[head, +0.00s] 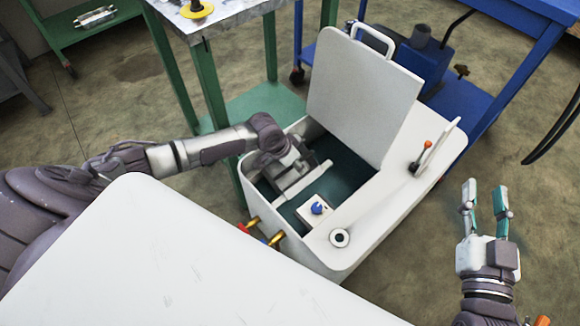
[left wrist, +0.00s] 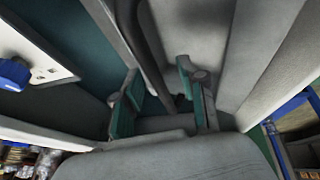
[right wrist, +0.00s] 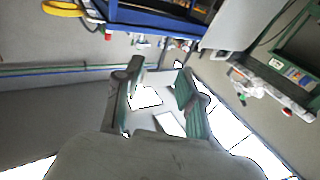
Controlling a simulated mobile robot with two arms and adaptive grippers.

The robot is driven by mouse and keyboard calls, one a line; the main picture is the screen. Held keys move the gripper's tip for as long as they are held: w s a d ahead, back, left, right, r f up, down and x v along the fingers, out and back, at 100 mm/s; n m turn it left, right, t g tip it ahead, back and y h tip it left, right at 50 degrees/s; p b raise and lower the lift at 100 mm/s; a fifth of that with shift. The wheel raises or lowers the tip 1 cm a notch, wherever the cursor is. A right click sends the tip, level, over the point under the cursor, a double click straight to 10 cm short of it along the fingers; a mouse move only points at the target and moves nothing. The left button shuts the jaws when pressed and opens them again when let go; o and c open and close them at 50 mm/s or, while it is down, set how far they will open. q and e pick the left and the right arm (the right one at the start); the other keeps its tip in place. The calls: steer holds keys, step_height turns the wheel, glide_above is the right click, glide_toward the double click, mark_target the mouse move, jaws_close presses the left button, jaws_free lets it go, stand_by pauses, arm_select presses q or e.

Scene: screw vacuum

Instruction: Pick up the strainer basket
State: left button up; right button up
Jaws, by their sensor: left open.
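My left gripper (head: 292,172) reaches down into the open white tank (head: 375,225). In the left wrist view its two teal-padded fingers (left wrist: 157,72) are apart. A pale grey bar (head: 308,180) lies beside the left gripper inside the tank. A bar also runs down toward the left finger in the left wrist view (left wrist: 115,30). I cannot tell whether this bar belongs to the strainer basket; no basket is clearly recognisable, and my arm hides part of the interior. My right gripper (head: 484,205) is open and empty, right of the tank above the floor.
The tank's white lid (head: 360,90) stands raised at the back. A white block with a blue knob (head: 317,208) sits inside. A green table (head: 225,50) stands behind left, a blue cart (head: 500,90) behind right. A white surface (head: 150,260) fills the front left.

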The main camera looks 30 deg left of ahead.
arm_select(q)
steer(key=shift+f, duration=0.15)
stand_by(0.8)
steer(key=shift+c, duration=0.3)
jaws_close()
